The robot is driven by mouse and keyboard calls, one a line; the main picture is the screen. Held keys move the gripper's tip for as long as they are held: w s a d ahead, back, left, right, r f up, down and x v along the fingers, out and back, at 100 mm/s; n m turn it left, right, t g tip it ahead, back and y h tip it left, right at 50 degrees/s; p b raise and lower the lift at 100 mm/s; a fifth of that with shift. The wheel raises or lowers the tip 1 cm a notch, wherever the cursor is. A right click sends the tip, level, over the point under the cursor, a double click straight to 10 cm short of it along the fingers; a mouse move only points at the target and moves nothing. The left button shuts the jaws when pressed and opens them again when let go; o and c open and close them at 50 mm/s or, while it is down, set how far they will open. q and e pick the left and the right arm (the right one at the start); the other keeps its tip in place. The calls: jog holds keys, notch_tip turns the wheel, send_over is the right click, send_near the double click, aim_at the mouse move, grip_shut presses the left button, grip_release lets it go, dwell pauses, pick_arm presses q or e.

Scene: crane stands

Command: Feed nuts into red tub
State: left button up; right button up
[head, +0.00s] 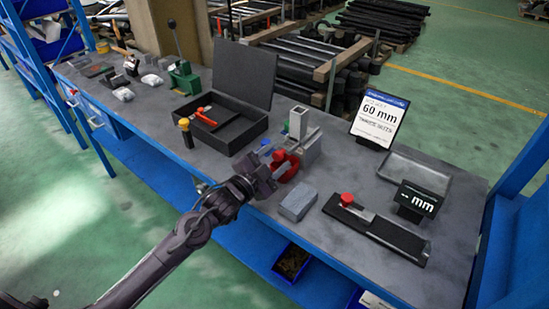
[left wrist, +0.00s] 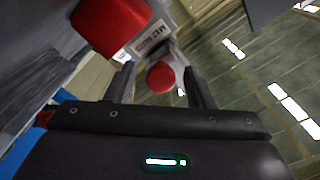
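The red tub (head: 289,172) stands on the bench beside a grey upright dispenser-like block (head: 298,122) with a green patch. My left gripper (head: 270,166) is at the tub's left side, partly covering it. In the left wrist view, the gripper's two fingers (left wrist: 160,88) are apart. A round red knob (left wrist: 160,77) shows between them with gaps on both sides. Behind it is a grey face with a label that seems to start with M12. A red block-like shape (left wrist: 110,24), perhaps the tub, is at upper left. No loose nuts can be made out. My right gripper is not in view.
A grey block (head: 298,203) and a black gauge with a red knob (head: 375,230) lie to the right. A 60 mm sign (head: 379,118), a mm display (head: 418,200) and a shallow tray (head: 415,172) stand beyond. An open black case (head: 225,125) is at left.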

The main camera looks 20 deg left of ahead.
pick_arm(q)
jog(key=shift+f, duration=0.1)
jog(key=shift+s+a, duration=0.15)
jog(key=shift+s, duration=0.25)
jog(key=b+v, duration=0.1)
jog(key=v, duration=0.5)
jog(key=shift+s, duration=0.1)
jog(key=shift+s+a+b, duration=0.15)
jog(key=shift+s+b, duration=0.15)
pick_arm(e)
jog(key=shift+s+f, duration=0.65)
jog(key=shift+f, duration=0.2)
